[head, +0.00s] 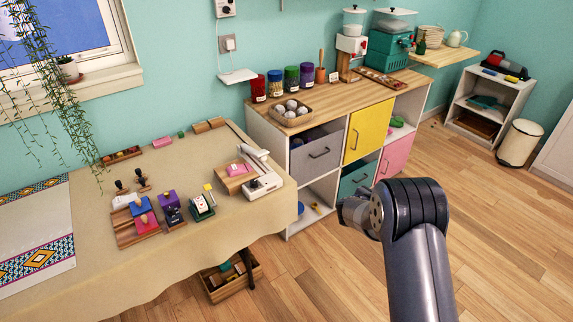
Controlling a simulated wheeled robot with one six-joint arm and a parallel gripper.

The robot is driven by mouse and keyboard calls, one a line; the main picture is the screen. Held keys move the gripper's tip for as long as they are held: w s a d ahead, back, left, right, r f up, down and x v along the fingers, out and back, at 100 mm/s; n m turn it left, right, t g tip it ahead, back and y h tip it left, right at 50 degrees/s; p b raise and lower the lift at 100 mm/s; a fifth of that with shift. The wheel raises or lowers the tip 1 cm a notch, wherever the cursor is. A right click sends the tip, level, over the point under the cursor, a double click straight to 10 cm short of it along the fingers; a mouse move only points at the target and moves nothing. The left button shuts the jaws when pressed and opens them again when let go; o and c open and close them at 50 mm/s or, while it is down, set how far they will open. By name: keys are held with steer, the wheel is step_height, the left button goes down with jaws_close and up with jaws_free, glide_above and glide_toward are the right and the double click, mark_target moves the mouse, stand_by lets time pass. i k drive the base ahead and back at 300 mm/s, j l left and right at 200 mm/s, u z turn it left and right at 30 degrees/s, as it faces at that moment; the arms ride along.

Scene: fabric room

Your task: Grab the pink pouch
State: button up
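I cannot tell for sure which thing is the pink pouch. A small pink item (236,168) lies on a wooden board beside a white device on the cloth-covered table. Another pink item (162,142) lies near the table's back edge. My gripper (350,211) hangs over the floor in front of the cabinet, right of the table and apart from all three. Its fingers are mostly hidden behind my wrist, and I see nothing held.
The tablecloth (150,265) hangs over the table's edge. Stamps, colored blocks and small devices crowd the table. A cabinet with a wooden top (330,105) stands behind my gripper. A crate (230,279) sits under the table.

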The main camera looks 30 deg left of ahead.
mark_target(234, 170)
steer(key=k+j+z, duration=0.15)
steer(key=z, duration=0.25)
steer(key=k+j+z, duration=0.2)
steer(key=z, duration=0.25)
steer(key=k+z, duration=0.25)
steer(key=z, duration=0.15)
steer(key=k+z, duration=0.2)
steer(key=z, duration=0.2)
steer(key=k+j, duration=0.25)
steer(key=k, duration=0.2)
steer(key=k+j, duration=0.25)
steer(key=k, duration=0.2)
steer(key=k+j+u, duration=0.2)
steer(key=j+u, duration=0.15)
steer(key=j, duration=0.3)
steer(key=k+j+u, duration=0.1)
steer(key=j+u, duration=0.3)
steer(key=j, duration=0.25)
steer(key=j+u, duration=0.35)
steer(key=j, duration=0.35)
